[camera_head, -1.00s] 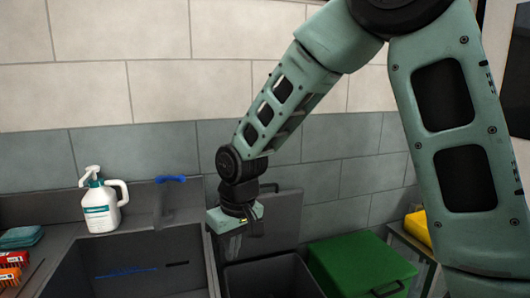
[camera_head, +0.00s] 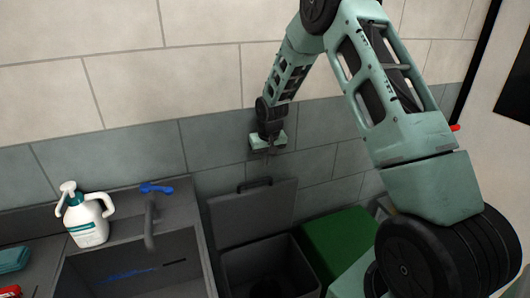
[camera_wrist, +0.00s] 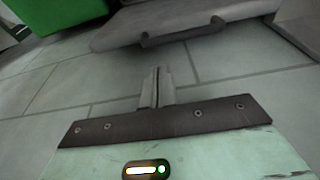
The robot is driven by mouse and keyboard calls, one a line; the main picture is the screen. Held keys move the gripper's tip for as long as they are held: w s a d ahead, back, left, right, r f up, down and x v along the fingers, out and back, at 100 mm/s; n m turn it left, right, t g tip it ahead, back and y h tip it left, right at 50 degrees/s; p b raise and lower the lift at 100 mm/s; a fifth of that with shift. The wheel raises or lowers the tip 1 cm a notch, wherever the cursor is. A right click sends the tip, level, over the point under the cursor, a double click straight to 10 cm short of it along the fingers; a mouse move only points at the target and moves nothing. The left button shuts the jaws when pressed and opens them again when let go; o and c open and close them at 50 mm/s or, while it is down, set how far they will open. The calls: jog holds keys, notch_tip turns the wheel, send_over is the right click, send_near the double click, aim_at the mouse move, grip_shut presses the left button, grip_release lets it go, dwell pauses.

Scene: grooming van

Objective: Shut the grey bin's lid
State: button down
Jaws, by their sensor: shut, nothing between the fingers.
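The grey bin (camera_head: 313,270) stands open beside the sink, its dark inside facing up. Its lid (camera_head: 253,215) is raised and stands tilted back near the tiled wall, with a small dark handle (camera_head: 254,184) on its top edge. My gripper (camera_head: 270,150) is above that top edge, close to the wall, apart from the lid. In the wrist view its fingers (camera_wrist: 156,85) are shut and empty. The lid (camera_wrist: 115,32) and its dark handle (camera_wrist: 182,34) appear just beyond the fingertips, over the tiles. Whether the fingers reach behind the lid, I cannot tell.
A green bin (camera_head: 340,240) stands right of the grey bin and also shows in the wrist view (camera_wrist: 65,14). Left are a sink (camera_head: 85,268) with a tap (camera_head: 150,222), and a white pump bottle (camera_head: 87,220). The wall is close to my gripper.

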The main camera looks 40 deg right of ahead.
jog(key=p+x, duration=0.2)
jog(key=x, duration=0.4)
jog(key=shift+w+f, duration=0.1)
jog(key=shift+f, duration=0.1)
jog(key=shift+f, duration=0.1)
